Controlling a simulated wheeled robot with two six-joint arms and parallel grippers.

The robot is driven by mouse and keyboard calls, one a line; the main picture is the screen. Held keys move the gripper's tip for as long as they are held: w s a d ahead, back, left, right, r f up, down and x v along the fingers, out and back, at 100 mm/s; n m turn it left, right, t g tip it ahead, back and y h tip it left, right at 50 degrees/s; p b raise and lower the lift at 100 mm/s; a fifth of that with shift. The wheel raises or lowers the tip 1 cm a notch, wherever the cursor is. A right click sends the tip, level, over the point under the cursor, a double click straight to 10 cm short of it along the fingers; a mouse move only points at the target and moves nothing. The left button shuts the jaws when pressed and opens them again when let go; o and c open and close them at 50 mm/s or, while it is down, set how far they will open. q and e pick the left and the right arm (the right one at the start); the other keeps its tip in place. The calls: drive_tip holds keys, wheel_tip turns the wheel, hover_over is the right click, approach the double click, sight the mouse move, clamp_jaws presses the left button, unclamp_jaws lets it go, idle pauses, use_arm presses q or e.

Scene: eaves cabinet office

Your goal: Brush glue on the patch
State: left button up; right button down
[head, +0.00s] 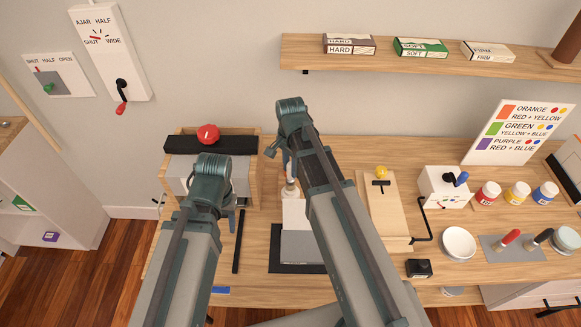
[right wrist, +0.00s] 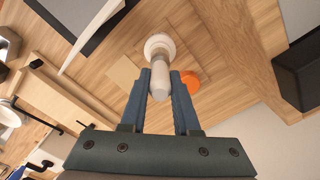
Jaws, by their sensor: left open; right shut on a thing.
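My right gripper (right wrist: 161,77) is shut on the pale handle of a brush (right wrist: 160,82). The brush's metal collar points at a small round white pot (right wrist: 153,40); I cannot tell whether its tip is inside. In the head view the right gripper (head: 287,160) is mostly hidden behind its arm, above a white piece (head: 292,212). A tan square (right wrist: 122,72) and an orange disc (right wrist: 193,80) lie beside the brush; I cannot tell which, if either, is the patch. My left gripper (head: 190,183) is open, largely hidden by its own wrist, in front of the wooden stand.
A wooden stand (head: 255,170) with a red knob (head: 208,134) is at the back left. A board, paint jars, a white bowl (head: 459,242) and a small black box (head: 418,268) fill the right side.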

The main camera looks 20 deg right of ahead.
drive_tip(key=shift+f+b, duration=0.45)
drive_tip(key=shift+b, duration=0.05)
idle(1.2)
drive_tip(key=shift+r, duration=0.1)
wheel_tip(320, 180, up, 7)
drive_tip(key=p, duration=0.7)
idle(0.7)
